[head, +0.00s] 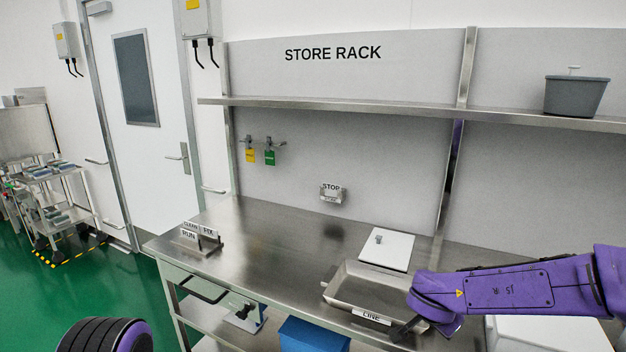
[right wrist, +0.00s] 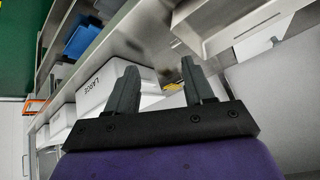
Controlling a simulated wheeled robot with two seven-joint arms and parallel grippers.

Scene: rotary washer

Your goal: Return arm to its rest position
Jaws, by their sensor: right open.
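My right arm is purple and reaches in from the right in the head view, in front of the steel bench (head: 270,240). Its gripper (head: 408,330) is mostly hidden behind the wrist, with a dark finger showing beside the tray labelled LINE (head: 345,293). In the right wrist view the gripper (right wrist: 160,82) is open, its two dark fingers apart with nothing between them. My left gripper is not in view; a black and purple rounded part of mine shows at the bottom left of the head view.
A white lidded plate (head: 387,249) lies behind the tray. Label blocks (head: 200,236) stand at the bench's left. A blue bin (head: 312,336) is below. A white box labelled LARGE (right wrist: 100,88) sits beyond the fingers. A grey tub (head: 575,97) is on the upper shelf.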

